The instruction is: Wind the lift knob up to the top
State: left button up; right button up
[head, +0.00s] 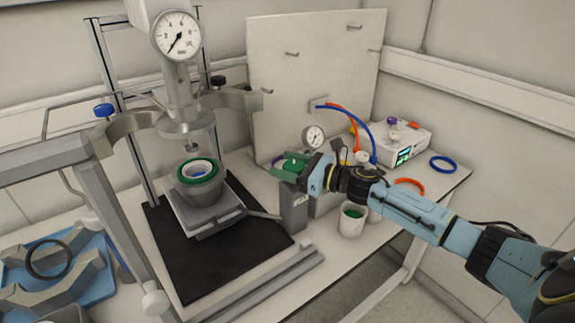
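The lift (215,216) is a grey jack platform on a black mat, under the reactor head. On it stands a grey vessel (200,190) with a green ring round its rim, below the head and apart from it. A thin rod (264,215) runs from the lift to the right, towards a grey upright block (293,212). I cannot clearly make out the lift knob. My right gripper (287,166) comes in from the right and hangs above that block, near its top. Its green end is small, and I cannot tell how its fingers stand. My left gripper is out of view.
The reactor head (187,122) carries a pressure gauge (178,36). A white cup (352,218) stands under my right arm. A white instrument (397,142) and a blue ring (443,164) lie at the right. Grey rails (262,285) lie at the front; a blue tray (95,280) is at the left.

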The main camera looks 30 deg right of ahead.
jog(key=c, duration=0.6)
